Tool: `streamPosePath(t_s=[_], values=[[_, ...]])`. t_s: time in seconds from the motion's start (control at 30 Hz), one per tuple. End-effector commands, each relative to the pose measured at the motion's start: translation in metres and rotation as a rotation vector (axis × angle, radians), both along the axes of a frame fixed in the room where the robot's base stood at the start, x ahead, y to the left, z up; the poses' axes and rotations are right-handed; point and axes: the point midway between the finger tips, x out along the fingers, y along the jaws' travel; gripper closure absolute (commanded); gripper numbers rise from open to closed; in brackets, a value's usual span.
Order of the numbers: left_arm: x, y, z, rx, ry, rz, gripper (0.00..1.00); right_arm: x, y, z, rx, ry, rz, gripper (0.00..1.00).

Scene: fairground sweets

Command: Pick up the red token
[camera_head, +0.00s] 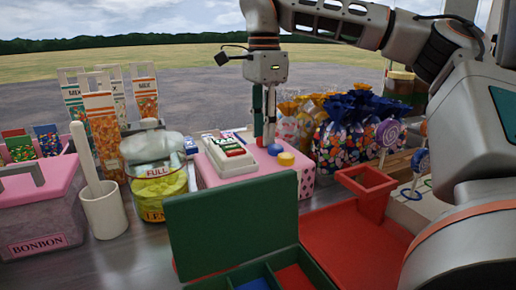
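I cannot make out a red token in the head view; it may be hidden by my gripper fingers. A blue token (274,149) and a yellow token (286,159) lie on the pink box (308,180), near its back right. My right gripper (264,141) points straight down over this box, its tips just left of the blue token and close to it. A gap shows between its two fingers, but whether something is held between the tips is not clear. My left gripper is out of view.
A white device (229,158) sits left of the tokens. The green box (240,222), lid raised, stands in front. A red tray (350,235) is at right. Wrapped sweets (345,145) stand behind right; a lemon jar (160,190) and white mortar (104,212) stand left.

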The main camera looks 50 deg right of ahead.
Motion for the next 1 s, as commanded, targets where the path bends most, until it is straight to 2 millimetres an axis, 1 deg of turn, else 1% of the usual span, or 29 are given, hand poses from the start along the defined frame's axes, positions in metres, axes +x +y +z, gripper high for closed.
streamPosePath(t_s=[0.03, 0.07, 0.33, 0.37, 0.4, 0.43, 0.8, 0.87, 1.0], values=[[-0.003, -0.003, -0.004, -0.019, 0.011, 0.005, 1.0, 0.001, 0.0, -0.008, 0.0, 0.004, 0.001, 0.69], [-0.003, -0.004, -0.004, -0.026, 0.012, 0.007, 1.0, 0.001, 0.0, -0.009, 0.0, 0.002, 0.001, 0.69], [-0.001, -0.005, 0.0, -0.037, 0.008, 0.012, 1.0, 0.0, 0.0, -0.006, -0.001, -0.005, 0.0, 0.69], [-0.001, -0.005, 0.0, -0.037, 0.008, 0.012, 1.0, 0.0, 0.0, -0.006, -0.001, -0.005, 0.0, 0.76], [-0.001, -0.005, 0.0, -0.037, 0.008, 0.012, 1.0, 0.0, 0.0, -0.006, -0.001, -0.005, 0.0, 0.87], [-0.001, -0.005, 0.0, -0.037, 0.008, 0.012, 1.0, 0.0, 0.0, -0.006, 0.0, -0.004, 0.0, 0.89], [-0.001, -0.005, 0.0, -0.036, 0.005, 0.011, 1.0, 0.0, 0.0, -0.006, -0.001, -0.004, 0.0, 0.89], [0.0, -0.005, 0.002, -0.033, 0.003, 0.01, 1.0, 0.0, 0.0, -0.003, -0.002, -0.005, 0.0, 0.89], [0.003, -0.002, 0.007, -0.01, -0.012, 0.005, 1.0, -0.001, 0.0, 0.01, -0.003, -0.007, -0.001, 0.89]])
